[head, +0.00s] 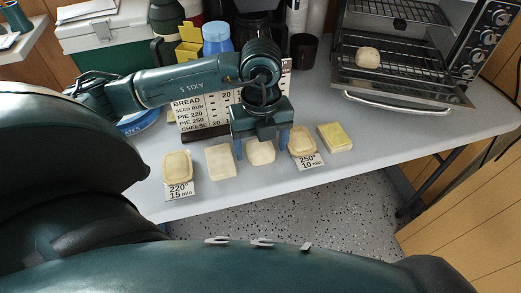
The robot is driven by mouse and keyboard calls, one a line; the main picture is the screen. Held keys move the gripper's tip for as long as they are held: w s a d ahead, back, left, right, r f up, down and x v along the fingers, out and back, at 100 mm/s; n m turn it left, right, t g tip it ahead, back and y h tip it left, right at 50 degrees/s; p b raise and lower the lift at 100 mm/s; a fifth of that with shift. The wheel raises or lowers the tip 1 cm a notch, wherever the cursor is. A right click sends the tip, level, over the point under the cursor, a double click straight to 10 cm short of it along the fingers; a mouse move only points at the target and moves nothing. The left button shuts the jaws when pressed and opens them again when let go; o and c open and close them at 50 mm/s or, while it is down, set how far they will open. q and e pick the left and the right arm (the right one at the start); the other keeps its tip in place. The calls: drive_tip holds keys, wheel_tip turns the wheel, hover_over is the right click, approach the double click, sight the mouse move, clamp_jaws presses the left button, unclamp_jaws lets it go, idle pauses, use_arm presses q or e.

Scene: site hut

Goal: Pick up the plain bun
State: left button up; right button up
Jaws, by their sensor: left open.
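A pale rounded bun (260,154), which looks like the plain bun, lies on the grey counter between a pale bread piece (220,162) and a golden pie (302,143). My left gripper (262,143) is open and points down at this bun, with one finger towards each side of it. The gripper hides the bun's far part. I cannot tell whether the fingers touch it. Another bun (368,57) sits on the rack of the open toaster oven; its topping is too small to make out. My right gripper is not in view.
Another pie (178,166) stands at the left by a "220° 15 min" card (180,190). A yellow cheese block (335,137) lies at the right. A printed sign (200,118) stands behind the row. The oven's lowered door (405,92) juts over the counter (430,130).

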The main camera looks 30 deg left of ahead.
use_arm(q)
drive_tip(key=shift+f, duration=0.15)
drive_tip(key=c, duration=1.1)
